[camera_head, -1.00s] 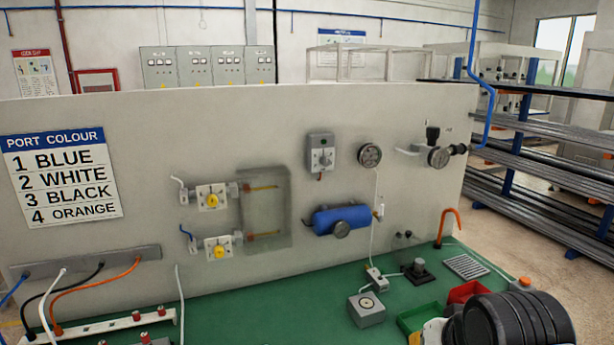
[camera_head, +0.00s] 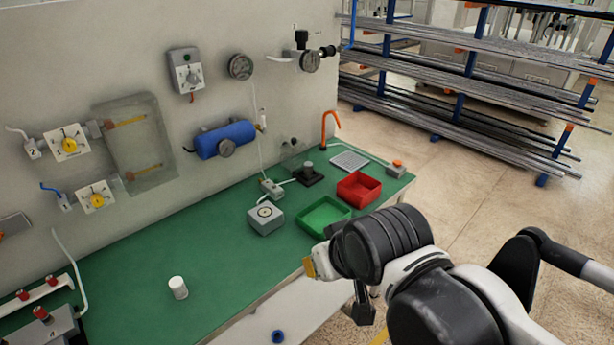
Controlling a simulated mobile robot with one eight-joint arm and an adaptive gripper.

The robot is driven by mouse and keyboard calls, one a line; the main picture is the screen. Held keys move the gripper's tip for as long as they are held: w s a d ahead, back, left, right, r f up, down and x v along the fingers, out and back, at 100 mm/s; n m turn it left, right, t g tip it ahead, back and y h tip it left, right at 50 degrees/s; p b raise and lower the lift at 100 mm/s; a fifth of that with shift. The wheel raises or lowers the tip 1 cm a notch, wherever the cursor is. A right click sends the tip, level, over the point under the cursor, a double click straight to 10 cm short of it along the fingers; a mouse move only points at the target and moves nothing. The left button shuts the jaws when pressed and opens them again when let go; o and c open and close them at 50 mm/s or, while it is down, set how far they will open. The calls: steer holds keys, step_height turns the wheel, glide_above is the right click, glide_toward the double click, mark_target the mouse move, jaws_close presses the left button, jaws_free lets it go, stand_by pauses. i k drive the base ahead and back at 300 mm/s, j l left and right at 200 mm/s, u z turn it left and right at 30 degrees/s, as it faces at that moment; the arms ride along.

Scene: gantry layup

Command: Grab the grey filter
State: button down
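A small pale, off-white to light grey cylinder (camera_head: 178,288) stands upright on the green bench top (camera_head: 215,265), toward the front left. It is the loose piece that best fits the grey filter, but its label or type cannot be made out. A grey cylindrical part on a black square base (camera_head: 308,174) stands farther back on the bench, close to the panel. My gripper (camera_head: 362,304) seems to be the dark part hanging below my arm at the lower right, off the bench's front edge and well to the right of the pale cylinder. Its fingers are not clear.
A green tray (camera_head: 325,229) and red tray (camera_head: 359,199) sit near the bench's right end, beside a grey box with a dial (camera_head: 265,228). The panel (camera_head: 50,95) with valves and a blue tank (camera_head: 226,150) rises behind. Bench around the pale cylinder is clear.

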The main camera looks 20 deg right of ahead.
mark_target(308, 165)
steer(key=i+l+u, duration=0.15)
steer(key=l, duration=0.2)
steer(key=i+l+u, duration=0.35)
steer(key=l, duration=0.45)
steer(key=i+l+u, duration=0.2)
steer(key=l, duration=0.2)
steer(key=i+l+u, duration=0.15)
steer(key=l, duration=0.3)
steer(key=i+l+u, duration=0.2)
steer(key=l, duration=0.25)
steer(key=k+j, duration=0.05)
steer(key=k, duration=0.05)
